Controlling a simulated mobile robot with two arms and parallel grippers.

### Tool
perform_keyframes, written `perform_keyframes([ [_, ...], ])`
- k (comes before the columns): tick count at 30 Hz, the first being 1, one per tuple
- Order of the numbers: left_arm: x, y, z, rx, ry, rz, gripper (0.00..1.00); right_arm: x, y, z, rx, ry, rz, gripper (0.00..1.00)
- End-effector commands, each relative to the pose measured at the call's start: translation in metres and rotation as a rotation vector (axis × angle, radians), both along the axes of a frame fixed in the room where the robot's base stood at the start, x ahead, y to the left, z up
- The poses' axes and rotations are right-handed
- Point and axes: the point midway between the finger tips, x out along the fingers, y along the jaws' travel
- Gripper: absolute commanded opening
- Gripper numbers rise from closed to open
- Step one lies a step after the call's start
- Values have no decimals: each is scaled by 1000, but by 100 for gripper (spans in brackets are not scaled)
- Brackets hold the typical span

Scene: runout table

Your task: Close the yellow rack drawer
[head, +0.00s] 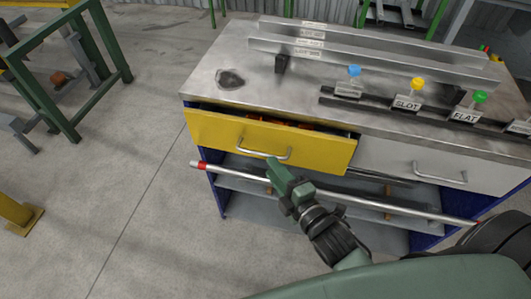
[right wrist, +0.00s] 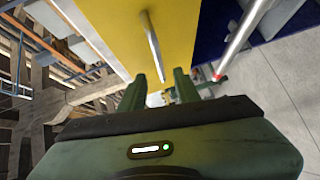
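The yellow drawer (head: 215,130) stands partly pulled out from the left side of the bench, its far left end showing a dark gap under the top. Its silver bar handle (head: 265,156) is on the front, and also shows in the right wrist view (right wrist: 152,45). My right gripper (head: 273,163) is at the handle's lower edge. In the right wrist view the fingers (right wrist: 158,82) are apart, with one end of the handle between or just beyond the tips; contact is unclear. My left gripper is not in view.
Orange items (head: 290,124) lie inside the drawer. A grey drawer (head: 400,166) is beside it on the right. A silver bar with red ends (head: 370,207) runs across below. The metal bench top (head: 215,65) carries rails and coloured knobs. Open floor lies left.

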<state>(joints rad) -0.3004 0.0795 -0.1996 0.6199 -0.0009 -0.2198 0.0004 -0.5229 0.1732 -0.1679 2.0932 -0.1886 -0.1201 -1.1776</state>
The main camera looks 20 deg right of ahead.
Motion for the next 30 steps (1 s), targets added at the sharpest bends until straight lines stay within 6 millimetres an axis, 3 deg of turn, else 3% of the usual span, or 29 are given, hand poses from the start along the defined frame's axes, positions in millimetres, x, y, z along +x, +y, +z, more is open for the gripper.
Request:
perform_keyframes([
  [15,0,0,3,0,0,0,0,68,14,-8,0,-2,0,32],
  [26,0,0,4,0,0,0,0,74,15,-10,2,0,0,32],
  [30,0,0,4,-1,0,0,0,74,15,-10,2,-1,0,0],
])
